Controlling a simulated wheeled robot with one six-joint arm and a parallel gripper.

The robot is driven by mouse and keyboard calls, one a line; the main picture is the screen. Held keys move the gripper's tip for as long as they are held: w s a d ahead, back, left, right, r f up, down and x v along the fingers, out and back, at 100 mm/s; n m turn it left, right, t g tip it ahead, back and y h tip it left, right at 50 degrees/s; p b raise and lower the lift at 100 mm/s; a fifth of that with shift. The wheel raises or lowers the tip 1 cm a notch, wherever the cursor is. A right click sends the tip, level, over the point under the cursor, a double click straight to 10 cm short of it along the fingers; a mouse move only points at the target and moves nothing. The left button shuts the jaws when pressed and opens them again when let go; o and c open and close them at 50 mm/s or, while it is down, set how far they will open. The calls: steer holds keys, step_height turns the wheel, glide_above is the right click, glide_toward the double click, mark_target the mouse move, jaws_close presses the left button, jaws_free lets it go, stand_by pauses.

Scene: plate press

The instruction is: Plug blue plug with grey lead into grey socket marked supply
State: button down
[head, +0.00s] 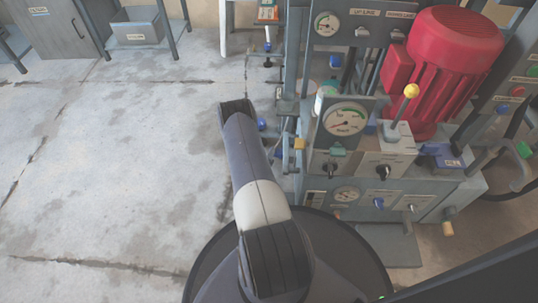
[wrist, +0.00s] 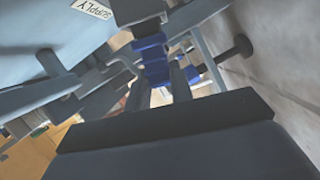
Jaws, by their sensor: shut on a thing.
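The blue plug (wrist: 152,58) shows in the upper middle of the wrist view. My gripper (wrist: 158,82) is shut on it, with a grey finger on either side. The plug's far end meets a grey block (wrist: 138,10), which looks like the socket; I cannot tell whether the plug is inside it or only against it. A white label reading SUPPLY (wrist: 93,9) is on the blue-grey panel to the left. A curved grey piece (wrist: 122,64) beside the plug may be the lead. In the head view my arm hides the gripper and plug.
The press, with gauges (head: 345,118), a yellow-knobbed lever (head: 411,91) and a red motor (head: 440,65), stands right of my arm. Grey bars and a dark round knob (wrist: 242,46) are close around the plug. Open concrete floor (head: 120,160) lies left.

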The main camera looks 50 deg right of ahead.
steer(key=shift+s+d+f, duration=0.1)
steer(key=shift+s+d, duration=0.1)
steer(key=shift+s, duration=0.05)
steer(key=c, duration=1.2)
jaws_free()
steer(key=shift+o, duration=0.2)
steer(key=shift+a, duration=0.1)
